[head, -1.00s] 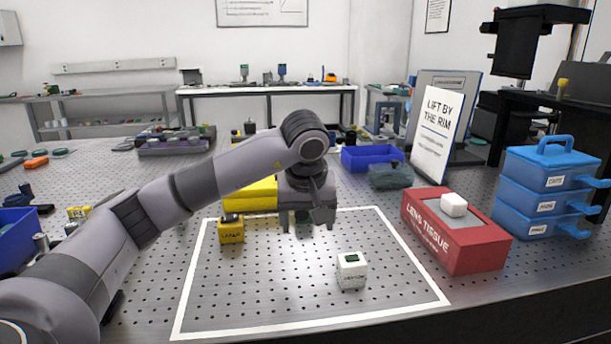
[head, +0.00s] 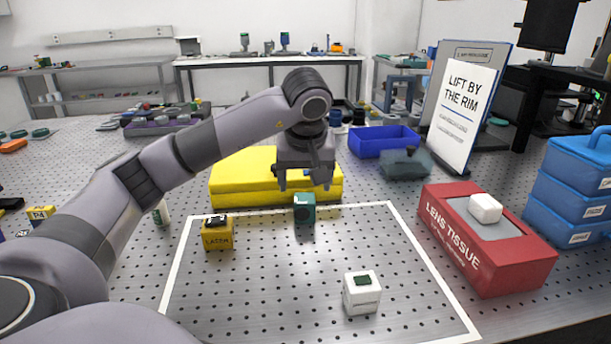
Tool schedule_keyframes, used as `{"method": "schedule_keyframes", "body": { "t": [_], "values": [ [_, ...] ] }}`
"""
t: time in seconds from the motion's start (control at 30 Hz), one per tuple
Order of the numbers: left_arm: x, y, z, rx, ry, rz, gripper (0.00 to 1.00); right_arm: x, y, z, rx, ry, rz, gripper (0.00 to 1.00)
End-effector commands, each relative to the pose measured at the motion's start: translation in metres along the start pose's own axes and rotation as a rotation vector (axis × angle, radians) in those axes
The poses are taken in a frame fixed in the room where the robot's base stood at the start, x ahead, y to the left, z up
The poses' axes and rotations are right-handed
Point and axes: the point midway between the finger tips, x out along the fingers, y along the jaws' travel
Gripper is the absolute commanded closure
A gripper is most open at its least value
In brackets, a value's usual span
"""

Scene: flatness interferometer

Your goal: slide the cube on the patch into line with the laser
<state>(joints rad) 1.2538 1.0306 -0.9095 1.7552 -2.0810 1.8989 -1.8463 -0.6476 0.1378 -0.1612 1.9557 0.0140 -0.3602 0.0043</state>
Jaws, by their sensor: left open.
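A white cube (head: 361,296) with a dark green square on top stands at the right front of the white-outlined patch (head: 330,245) on the perforated table. The yellow box marked LASER (head: 217,238) stands at the patch's left rear, with a black part on top. A teal block (head: 304,209) with a dark round spot stands at the patch's far edge. My left gripper (head: 306,184) is open and empty, pointing down just above the teal block in the picture; their exact spacing in depth is unclear. It is well apart from the white cube. My right gripper is out of view.
A yellow case (head: 240,180) lies behind the patch. A red LENS TISSUE box (head: 450,235) with a white block (head: 485,208) on top stands right of it, near blue stacked boxes (head: 570,205). A blue bin (head: 383,142) is farther back. The patch's middle is clear.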

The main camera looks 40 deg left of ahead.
Motion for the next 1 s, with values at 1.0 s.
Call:
{"method": "schedule_keyframes", "body": {
  "t": [1.0],
  "values": [
    [0.072, 0.0, 0.0, 0.001, 0.0, 0.0, 0.23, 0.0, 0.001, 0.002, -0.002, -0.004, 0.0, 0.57]
  ]
}}
